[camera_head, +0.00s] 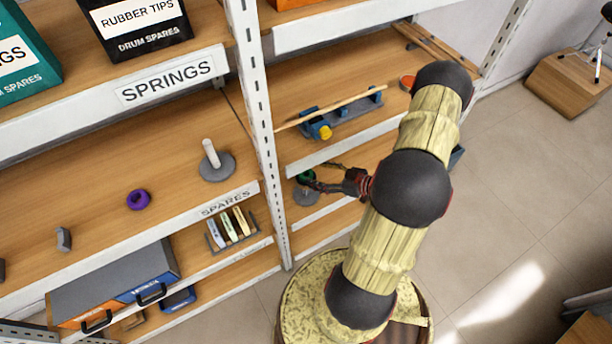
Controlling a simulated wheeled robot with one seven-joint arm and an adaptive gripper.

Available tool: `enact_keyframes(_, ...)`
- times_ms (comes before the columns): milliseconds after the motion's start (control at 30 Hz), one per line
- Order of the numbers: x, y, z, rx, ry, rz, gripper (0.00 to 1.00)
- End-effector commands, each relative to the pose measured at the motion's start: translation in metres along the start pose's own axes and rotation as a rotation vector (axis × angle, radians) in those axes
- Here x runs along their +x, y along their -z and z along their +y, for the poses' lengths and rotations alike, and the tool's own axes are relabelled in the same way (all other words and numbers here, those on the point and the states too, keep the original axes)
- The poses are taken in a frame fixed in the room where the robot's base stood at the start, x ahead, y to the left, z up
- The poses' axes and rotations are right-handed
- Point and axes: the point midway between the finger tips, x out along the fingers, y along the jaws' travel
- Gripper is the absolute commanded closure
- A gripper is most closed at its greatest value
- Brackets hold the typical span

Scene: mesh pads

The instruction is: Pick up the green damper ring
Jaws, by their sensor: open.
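The green damper ring (306,176) is a small dark green ring on a lower shelf right of the metal upright. It appears to sit at or over a grey round base (306,196); whether it is around a post there I cannot tell. My gripper (322,180) reaches in from the right with its fingers open at the ring's right side. The fingers are small and dark here, and I cannot tell whether they touch the ring. Part of the ring is hidden by the fingers.
The perforated upright (262,130) stands just left of the ring. The shelf edge (345,147) above carries a blue fixture (345,115) with a wooden rod. On the left shelf are a purple ring (138,200) and a grey stand with a white post (215,163).

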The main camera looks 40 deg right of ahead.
Motion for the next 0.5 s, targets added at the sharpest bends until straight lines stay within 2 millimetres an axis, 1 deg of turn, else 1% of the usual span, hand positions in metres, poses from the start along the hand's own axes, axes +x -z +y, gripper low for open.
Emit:
enact_keyframes(233, 0.033, -0.004, -0.008, -0.001, 0.003, -0.001, 0.38)
enact_keyframes(300, 0.042, -0.003, -0.007, -0.001, 0.002, -0.001, 0.38)
enact_keyframes(400, 0.05, -0.003, -0.007, -0.001, 0.0, -0.002, 0.38)
enact_keyframes(500, 0.052, -0.002, -0.006, 0.0, -0.001, -0.002, 0.38)
